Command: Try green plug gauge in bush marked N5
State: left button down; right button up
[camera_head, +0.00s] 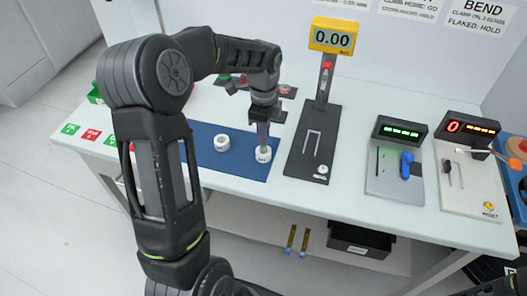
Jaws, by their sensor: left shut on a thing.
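My left gripper (264,103) reaches over the blue mat (238,169) and is shut on a plug gauge. A grey pin (263,133) points straight down from it; the gauge's coloured part is hidden by the fingers, so I cannot confirm green. The pin's lower end meets the top of a white bush (263,155); I cannot tell how far it is inside. A second white bush (222,143) stands to the left on the mat. The marks on both bushes are too small to read. My right gripper is not in view.
A dark rack (286,91) lies behind the gripper. A stand with a yellow 0.00 display (333,37) is just right of the mat. Two lit devices (400,130) (471,128) stand further right. Green and red cards (91,135) lie at the left edge.

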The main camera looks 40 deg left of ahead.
pick_arm(q)
jog(key=shift+r+p, duration=1.35)
jog(key=shift+r, duration=0.7)
